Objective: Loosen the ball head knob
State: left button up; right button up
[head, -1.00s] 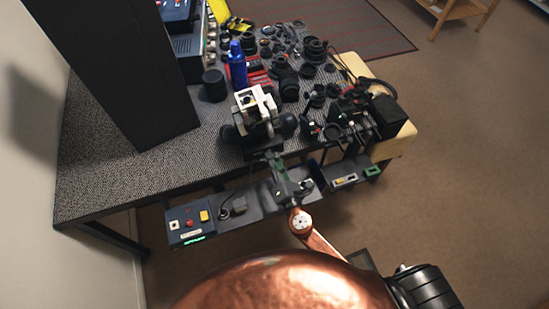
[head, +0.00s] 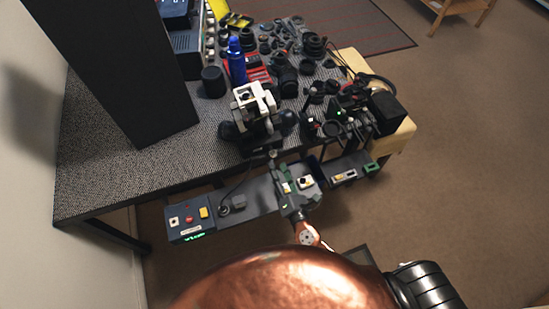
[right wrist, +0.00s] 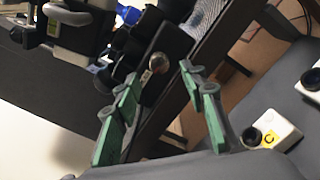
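The white-and-black ball head assembly (head: 254,112) stands at the table's front edge, with black rounded parts at its sides. A small silver round knob (head: 272,154) sticks out at its front, below the table edge. In the right wrist view the knob (right wrist: 159,62) shows ahead of the fingers, on a dark body. My right gripper (head: 284,180) is just in front of the knob. Its green-padded fingers (right wrist: 162,98) are spread apart with nothing between them; the knob appears beyond their tips. My left gripper is not in view.
A shelf with a control box (head: 190,220) and small parts runs below the table's front edge. A tall black panel (head: 115,75) stands on the table at left. A blue bottle (head: 236,62) and several lens parts crowd the table behind. Cables and dark equipment (head: 350,110) lie at right.

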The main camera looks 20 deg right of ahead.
jog(key=s, duration=0.6)
jog(key=shift+d, duration=0.1)
jog(key=shift+w, duration=0.1)
